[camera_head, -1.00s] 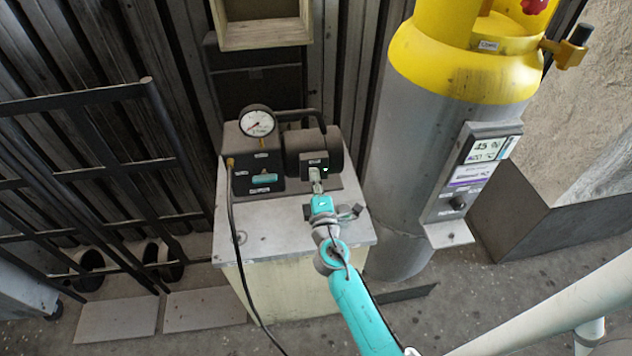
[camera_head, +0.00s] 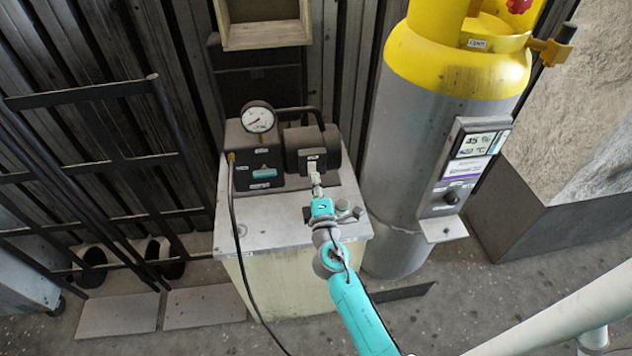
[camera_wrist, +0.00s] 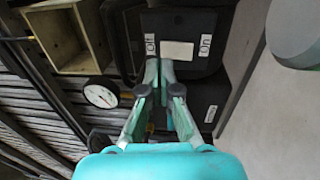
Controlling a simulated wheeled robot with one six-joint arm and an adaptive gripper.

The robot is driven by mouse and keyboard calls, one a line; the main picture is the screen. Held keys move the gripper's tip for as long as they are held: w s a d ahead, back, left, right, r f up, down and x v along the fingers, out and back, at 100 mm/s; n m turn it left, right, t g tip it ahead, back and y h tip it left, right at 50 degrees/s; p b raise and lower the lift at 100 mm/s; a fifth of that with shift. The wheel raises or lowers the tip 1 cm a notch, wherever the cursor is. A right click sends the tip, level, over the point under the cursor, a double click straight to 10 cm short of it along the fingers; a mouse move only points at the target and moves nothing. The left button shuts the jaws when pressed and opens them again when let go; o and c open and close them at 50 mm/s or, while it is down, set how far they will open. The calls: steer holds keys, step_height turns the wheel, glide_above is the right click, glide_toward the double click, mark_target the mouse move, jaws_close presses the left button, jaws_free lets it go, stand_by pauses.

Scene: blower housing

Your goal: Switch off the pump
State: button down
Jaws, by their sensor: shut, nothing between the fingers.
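The pump has a dark box (camera_head: 254,150) with a round white gauge (camera_head: 258,118) and a dark cylindrical motor (camera_head: 330,146). It stands on a grey-topped cabinet (camera_head: 275,222). A small labelled switch box (camera_head: 312,157) is on the motor's front. My gripper (camera_head: 315,180) is shut and empty, close in front of this box. In the wrist view its fingertips (camera_wrist: 158,66) are together below a white plate (camera_wrist: 177,50), with an "Off" label (camera_wrist: 150,43) on the left and an "On" label (camera_wrist: 205,45) on the right. I cannot tell the switch position or whether the fingers touch it.
A grey cylinder with a yellow top (camera_head: 458,62) stands close to the right, carrying a display panel (camera_head: 466,160). A black metal rack (camera_head: 95,165) is on the left. A black cable (camera_head: 238,250) hangs over the cabinet. A wooden box (camera_head: 264,35) is behind.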

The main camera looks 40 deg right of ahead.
steer(key=s+a+r, duration=0.1)
steer(key=s+a, duration=0.3)
steer(key=s, duration=0.5)
steer(key=shift+a+r, duration=0.15)
steer(key=shift+a, duration=0.15)
stand_by(0.3)
steer(key=s+a+f+m+g+y, duration=0.1)
steer(key=s+a+f+m+y, duration=0.25)
steer(key=s, duration=0.55)
steer(key=s+a+f+g+y, duration=0.1)
steer(key=s+a+f+y, duration=0.2)
steer(key=s+a+f, duration=0.45)
steer(key=s+a+r+m+y, duration=0.1)
steer(key=s+r+m, duration=0.3)
steer(key=s, duration=0.5)
steer(key=s+r+m+y, duration=0.1)
steer(key=s+r+m, duration=0.4)
steer(key=s, duration=0.5)
step_height(320, 180, up, 2)
steer(key=shift+a+y, duration=0.35)
